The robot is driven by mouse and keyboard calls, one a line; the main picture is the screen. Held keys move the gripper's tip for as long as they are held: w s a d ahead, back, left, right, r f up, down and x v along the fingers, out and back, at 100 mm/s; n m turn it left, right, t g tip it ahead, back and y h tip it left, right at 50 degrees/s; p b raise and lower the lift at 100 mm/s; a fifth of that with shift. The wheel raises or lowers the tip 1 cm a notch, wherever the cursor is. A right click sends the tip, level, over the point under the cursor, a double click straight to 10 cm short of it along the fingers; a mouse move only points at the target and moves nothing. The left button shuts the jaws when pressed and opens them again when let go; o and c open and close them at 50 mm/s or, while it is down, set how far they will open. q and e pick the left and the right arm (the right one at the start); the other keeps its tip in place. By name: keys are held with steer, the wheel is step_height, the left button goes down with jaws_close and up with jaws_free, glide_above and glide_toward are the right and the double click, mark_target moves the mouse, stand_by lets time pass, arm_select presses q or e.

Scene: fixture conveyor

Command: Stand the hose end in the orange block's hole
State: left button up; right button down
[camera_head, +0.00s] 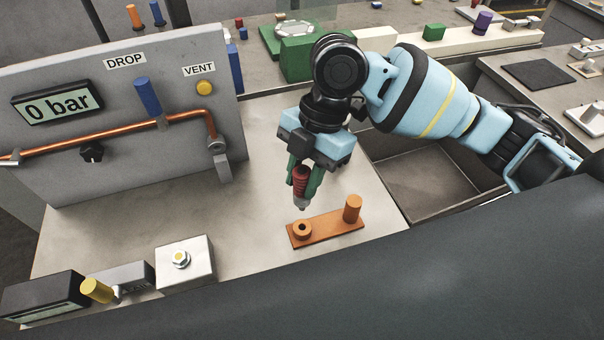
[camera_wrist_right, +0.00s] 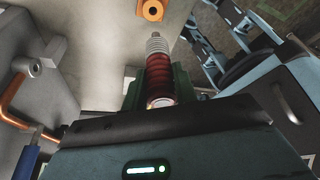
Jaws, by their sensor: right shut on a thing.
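My right gripper (camera_head: 304,181) is shut on the hose end (camera_head: 300,180), a dark red ribbed piece with a pale metal tip that points down. The hose end also shows in the right wrist view (camera_wrist_right: 158,72) between green fingers. The orange block (camera_head: 325,229) lies flat on the table just below. Its hole is in a raised ring (camera_head: 302,228) at the block's left end, and an orange post (camera_head: 352,208) stands at its right end. The tip hangs above the ring, apart from it. My left gripper is not in view.
A grey panel (camera_head: 130,100) with a "0 bar" display, copper pipe, blue handle and yellow vent button stands at the left. A metal box (camera_head: 185,264) and a yellow knob (camera_head: 96,290) sit at front left. A sunken grey bin (camera_head: 425,185) lies right of the table.

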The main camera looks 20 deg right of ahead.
mark_target(303, 208)
steer(key=shift+f+b, duration=0.5)
steer(key=shift+f, duration=2.75)
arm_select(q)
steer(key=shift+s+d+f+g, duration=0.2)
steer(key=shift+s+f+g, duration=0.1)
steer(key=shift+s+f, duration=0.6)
arm_select(e)
steer(key=shift+f, duration=0.3)
arm_select(q)
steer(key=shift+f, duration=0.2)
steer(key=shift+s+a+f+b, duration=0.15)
steer(key=shift+b, duration=0.15)
arm_select(e)
steer(key=shift+f, duration=0.3)
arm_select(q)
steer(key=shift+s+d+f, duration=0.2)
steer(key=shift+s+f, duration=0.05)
arm_select(e)
steer(key=shift+f, duration=0.95)
arm_select(q)
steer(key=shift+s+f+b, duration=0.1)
steer(key=shift+b, duration=0.2)
arm_select(e)
steer(key=shift+f, duration=0.2)
